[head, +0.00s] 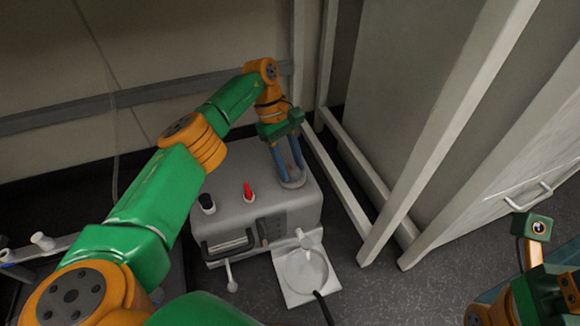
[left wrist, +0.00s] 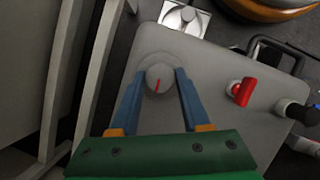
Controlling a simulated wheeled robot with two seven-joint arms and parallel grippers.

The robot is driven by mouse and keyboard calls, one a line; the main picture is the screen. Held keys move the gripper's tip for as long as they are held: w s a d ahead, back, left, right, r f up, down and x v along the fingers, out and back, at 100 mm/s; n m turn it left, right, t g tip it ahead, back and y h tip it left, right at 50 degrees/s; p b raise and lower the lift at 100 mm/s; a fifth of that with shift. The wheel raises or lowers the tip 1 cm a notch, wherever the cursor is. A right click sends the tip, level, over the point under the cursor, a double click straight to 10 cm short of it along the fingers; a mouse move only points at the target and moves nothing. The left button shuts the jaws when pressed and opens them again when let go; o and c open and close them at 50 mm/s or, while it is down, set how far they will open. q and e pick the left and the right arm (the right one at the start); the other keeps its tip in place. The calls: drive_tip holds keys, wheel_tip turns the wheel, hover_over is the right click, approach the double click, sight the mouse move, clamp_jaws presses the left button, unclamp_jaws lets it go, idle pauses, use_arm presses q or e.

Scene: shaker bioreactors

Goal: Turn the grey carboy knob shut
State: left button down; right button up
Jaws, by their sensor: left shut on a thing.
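The grey knob (left wrist: 159,79) shows in the left wrist view, round with a thin red pointer line, on a pale round base on top of a grey box-shaped unit (head: 262,213). The red line stands nearly upright in that view, leaning slightly. My left gripper (head: 291,182) reaches down onto the box's right end in the head view. Its two blue fingers (left wrist: 160,82) are shut on the knob, one on each side. In the head view the fingers mostly hide the knob. Part of my right arm is at the lower right; its fingertips are not clear.
A red handle (head: 248,191) and a black knob (head: 207,203) stand on the same box, left of my left gripper. A black carry handle is on its front. A pale plate with a round dish (head: 304,268) lies before it. White frame posts (head: 445,130) rise close on the right.

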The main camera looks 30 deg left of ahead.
idle(0.6)
use_arm(q)
drive_tip(key=shift+c, duration=1.8)
unclamp_jaws()
